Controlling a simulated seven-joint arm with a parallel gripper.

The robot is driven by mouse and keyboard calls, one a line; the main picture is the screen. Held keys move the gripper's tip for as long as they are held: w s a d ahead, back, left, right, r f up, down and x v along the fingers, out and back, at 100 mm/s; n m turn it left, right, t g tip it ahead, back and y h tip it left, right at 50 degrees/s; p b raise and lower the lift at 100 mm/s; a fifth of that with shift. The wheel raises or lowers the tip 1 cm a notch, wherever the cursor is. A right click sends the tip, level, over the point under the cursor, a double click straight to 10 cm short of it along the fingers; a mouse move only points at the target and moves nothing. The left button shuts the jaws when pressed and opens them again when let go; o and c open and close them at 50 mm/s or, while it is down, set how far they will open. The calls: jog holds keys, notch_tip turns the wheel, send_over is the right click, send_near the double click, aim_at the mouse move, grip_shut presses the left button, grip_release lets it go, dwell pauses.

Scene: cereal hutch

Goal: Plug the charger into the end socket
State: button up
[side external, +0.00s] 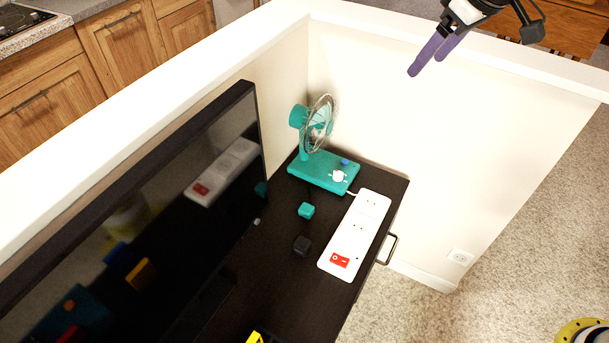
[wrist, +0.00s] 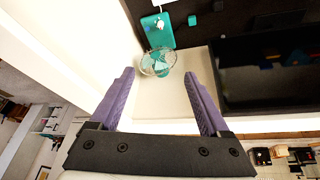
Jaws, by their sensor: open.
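The white power strip (side external: 356,232) lies on the dark cabinet top, with a row of sockets and a red switch at its near end. A small black block (side external: 302,246) and a small teal block (side external: 306,211) lie left of the strip, apart from it. The black one looks like the charger, but I cannot tell for sure. My gripper (side external: 426,66) is high above the back wall, far from the strip, with purple fingers. In the wrist view my gripper (wrist: 160,73) is open and empty. The teal block (wrist: 192,20) also shows there.
A teal fan (side external: 322,170) stands behind the strip, with a white cord between them. A large black screen (side external: 150,220) stands along the left. White half walls (side external: 430,130) enclose the back and left. A yellow object (side external: 254,337) shows at the bottom edge.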

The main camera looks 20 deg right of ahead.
jog(key=w+a+f+n+g, duration=0.1)
jog(key=w+a+f, duration=0.4)
jog(key=a+f, duration=0.25)
jog(key=n+g+h, duration=0.1)
jog(key=n+g, duration=0.2)
jog(key=g, duration=0.1)
send_over(303, 240)
notch_tip(303, 240, down, 28)
jog(key=shift+f, duration=0.15)
notch_tip(303, 240, down, 9)
jog(key=shift+r, duration=0.2)
